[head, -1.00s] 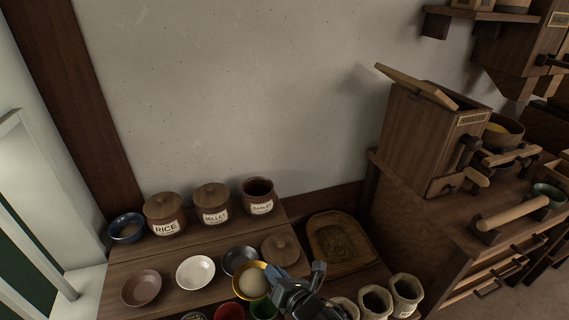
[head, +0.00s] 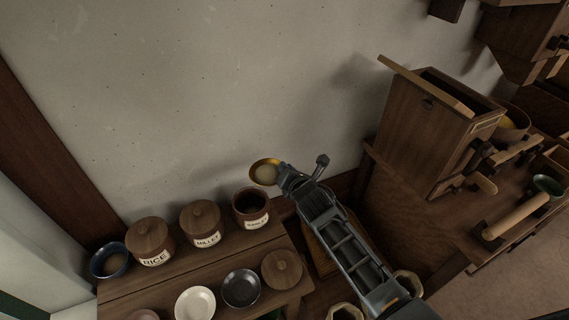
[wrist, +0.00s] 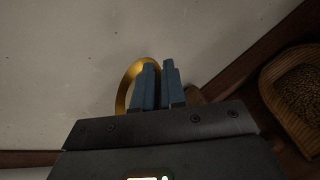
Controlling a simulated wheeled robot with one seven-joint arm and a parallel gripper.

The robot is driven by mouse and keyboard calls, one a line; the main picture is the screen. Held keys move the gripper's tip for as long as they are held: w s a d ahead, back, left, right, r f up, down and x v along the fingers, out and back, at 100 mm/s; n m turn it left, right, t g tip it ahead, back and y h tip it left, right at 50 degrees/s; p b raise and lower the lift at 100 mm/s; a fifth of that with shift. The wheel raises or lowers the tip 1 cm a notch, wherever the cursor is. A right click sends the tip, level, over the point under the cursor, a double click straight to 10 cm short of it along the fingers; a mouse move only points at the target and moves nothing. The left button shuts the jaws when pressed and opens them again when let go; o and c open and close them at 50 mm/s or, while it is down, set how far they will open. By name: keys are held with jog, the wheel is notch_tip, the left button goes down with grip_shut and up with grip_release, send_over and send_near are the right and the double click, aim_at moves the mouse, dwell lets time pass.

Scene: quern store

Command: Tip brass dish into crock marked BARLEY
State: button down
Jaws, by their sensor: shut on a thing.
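My gripper (head: 284,179) is shut on the rim of the brass dish (head: 255,165). In the head view the dish shows above and slightly right of the open crock marked BARLEY (head: 251,210), with pale contents (head: 265,174) in it. In the wrist view the dish's gold rim (wrist: 126,88) shows behind and left of the blue fingers (wrist: 158,88); its inside is mostly hidden there. The BARLEY crock is uncovered and looks dark inside. A round wooden lid (head: 282,268) lies on the lower shelf in front of it.
Lidded crocks marked MILLET (head: 201,225) and RICE (head: 150,242) stand left of the BARLEY crock, with a blue bowl (head: 109,262) beyond. A white bowl (head: 195,303) and a dark bowl (head: 241,288) sit in front. A wooden mill box (head: 432,130) stands at right.

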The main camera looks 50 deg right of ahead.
jog(key=shift+n+h, duration=0.3)
jog(key=shift+h, duration=0.2)
jog(key=f+b, duration=0.1)
jog(key=f, duration=0.1)
jog(key=f+b, duration=0.1)
jog(key=f, duration=0.2)
jog(key=shift+s+a+b, duration=0.1)
jog(key=shift+a+b, duration=0.1)
jog(key=shift+b, duration=0.2)
dwell(0.8)
jog(key=shift+w+a+r+n+g+h+b, duration=0.1)
jog(key=shift+a+r+n+h+b, duration=0.15)
jog(key=shift+r+n, duration=0.25)
jog(key=shift+w+a+r+n+g+h+b, duration=0.1)
jog(key=shift+a+r+n+h, duration=0.1)
jog(key=shift+r+n+h, duration=0.2)
jog(key=shift+w+a+r+n+g+h+b, duration=0.1)
jog(key=shift+a+r+n+h+b, duration=0.15)
jog(key=shift+r+n, duration=0.3)
